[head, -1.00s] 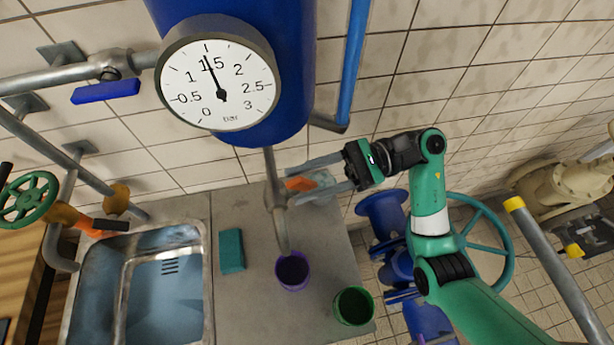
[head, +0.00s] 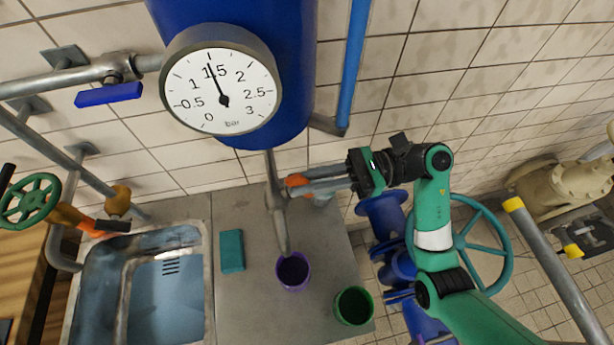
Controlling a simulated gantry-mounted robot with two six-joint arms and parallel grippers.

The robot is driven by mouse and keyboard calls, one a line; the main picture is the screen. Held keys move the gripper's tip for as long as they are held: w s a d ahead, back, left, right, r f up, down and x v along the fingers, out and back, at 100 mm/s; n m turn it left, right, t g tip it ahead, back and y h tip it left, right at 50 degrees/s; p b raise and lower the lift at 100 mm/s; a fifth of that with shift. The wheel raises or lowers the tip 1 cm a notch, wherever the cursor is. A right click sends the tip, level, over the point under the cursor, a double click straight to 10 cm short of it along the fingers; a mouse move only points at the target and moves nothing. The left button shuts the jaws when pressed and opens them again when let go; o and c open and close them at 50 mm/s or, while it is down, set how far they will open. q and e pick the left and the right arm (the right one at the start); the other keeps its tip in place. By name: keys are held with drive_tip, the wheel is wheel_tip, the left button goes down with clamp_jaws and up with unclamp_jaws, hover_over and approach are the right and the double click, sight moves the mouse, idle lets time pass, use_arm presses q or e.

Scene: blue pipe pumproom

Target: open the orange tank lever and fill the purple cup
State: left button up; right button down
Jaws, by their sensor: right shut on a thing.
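The blue tank (head: 292,85) hangs at the top centre, with a grey outlet pipe (head: 272,190) running down from it. The orange lever (head: 297,180) is on the right side of this pipe. My right gripper (head: 288,187) comes from the right and is shut on the orange lever, its fingers hiding part of it. The purple cup (head: 292,272) stands upright on the grey counter, under the lower end of the spout. The inside of the cup looks dark, and no stream shows at the spout. My left gripper is out of view.
A green cup (head: 354,306) stands right of the purple cup. A teal sponge (head: 232,251) and a steel sink (head: 200,270) lie to the left. A blue lever (head: 108,95), a pressure gauge (head: 220,115) and blue pipework with a handwheel (head: 497,222) surround the counter.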

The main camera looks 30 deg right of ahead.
drive_tip(key=shift+f+m, duration=0.35)
drive_tip(key=shift+m, duration=0.05)
drive_tip(key=c, duration=0.9)
unclamp_jaws()
drive_tip(key=shift+r, duration=0.15)
drive_tip(key=b+v, duration=0.1)
drive_tip(key=v, duration=1)
drive_tip(key=shift+s+d, duration=0.15)
drive_tip(key=shift+d, duration=0.1)
